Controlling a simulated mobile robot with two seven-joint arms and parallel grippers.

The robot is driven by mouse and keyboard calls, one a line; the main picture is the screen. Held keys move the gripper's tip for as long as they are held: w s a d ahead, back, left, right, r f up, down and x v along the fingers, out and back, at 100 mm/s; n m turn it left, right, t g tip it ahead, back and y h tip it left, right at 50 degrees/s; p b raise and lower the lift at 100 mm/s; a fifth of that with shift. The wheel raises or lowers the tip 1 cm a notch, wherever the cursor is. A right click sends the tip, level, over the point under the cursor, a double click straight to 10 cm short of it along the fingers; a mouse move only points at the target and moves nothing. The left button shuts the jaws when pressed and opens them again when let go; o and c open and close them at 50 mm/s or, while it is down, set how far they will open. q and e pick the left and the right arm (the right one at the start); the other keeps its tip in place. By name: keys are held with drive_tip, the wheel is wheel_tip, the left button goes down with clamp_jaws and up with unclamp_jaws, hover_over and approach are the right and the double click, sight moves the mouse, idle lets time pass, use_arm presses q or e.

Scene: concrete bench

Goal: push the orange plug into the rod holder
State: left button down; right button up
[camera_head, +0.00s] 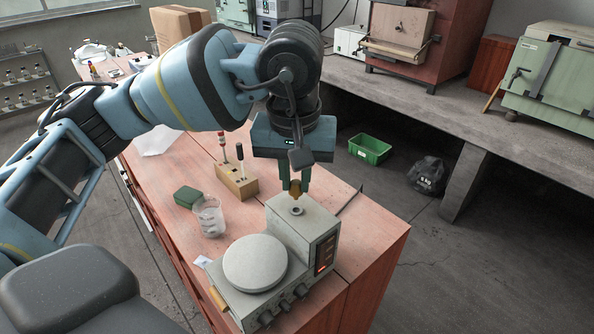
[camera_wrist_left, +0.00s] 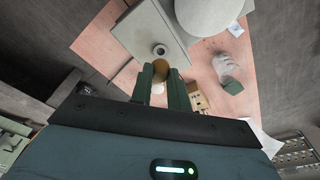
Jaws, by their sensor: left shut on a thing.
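My left gripper (camera_head: 296,186) comes down from above and is shut on the orange plug (camera_head: 297,195), which shows as a small amber-brown piece between the green fingertips. The plug is just above and behind the ring; I cannot tell the exact gap. My right gripper is not in view.
The hotplate unit's round white plate (camera_head: 255,262) is at the front left of the box. A glass beaker (camera_head: 209,217), a green block (camera_head: 187,196) and a wooden block with upright tools (camera_head: 237,182) stand to the left. The bench's right edge is close to the unit.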

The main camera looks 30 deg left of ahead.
sight(295, 183)
use_arm(q)
wheel_tip(295, 183, down, 2)
drive_tip(key=shift+b, duration=0.35)
drive_tip(key=shift+f, duration=0.25)
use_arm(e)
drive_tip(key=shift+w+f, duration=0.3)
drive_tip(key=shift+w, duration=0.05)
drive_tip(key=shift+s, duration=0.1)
use_arm(q)
drive_tip(key=shift+f+b, duration=0.3)
drive_tip(key=shift+f, duration=0.2)
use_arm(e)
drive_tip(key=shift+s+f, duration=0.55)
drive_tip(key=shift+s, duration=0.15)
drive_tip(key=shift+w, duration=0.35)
